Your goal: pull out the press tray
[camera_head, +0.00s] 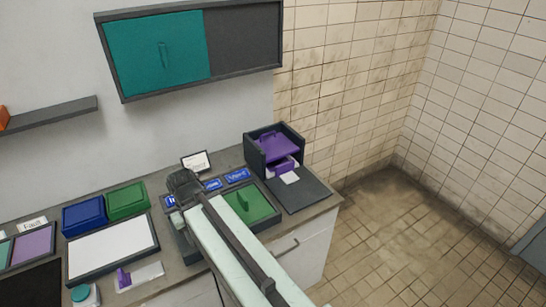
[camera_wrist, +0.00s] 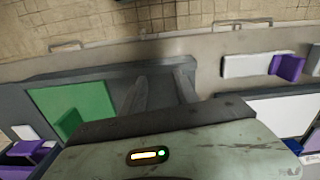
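A dark open-fronted housing with purple parts inside (camera_head: 262,138) stands at the right end of the counter in the head view. It looks like the press. A purple tray-like piece (camera_head: 284,163) sits low in its front, with a small white piece before it. Which part is the press tray I cannot tell for sure. Purple parts also show at the lower left of the wrist view (camera_wrist: 22,150). My gripper (camera_head: 183,181) is left of the housing, over a dark tray with a green panel (camera_head: 262,207). In the wrist view its fingers (camera_wrist: 160,80) stand apart with nothing between them.
Blue labels (camera_head: 237,175) lie behind the green panel. Blue (camera_head: 84,215) and green boxes (camera_head: 127,201) and a white board (camera_head: 110,248) are to the left. A teal-doored cabinet (camera_head: 155,50) hangs above. The tiled floor (camera_head: 400,235) at the right is clear.

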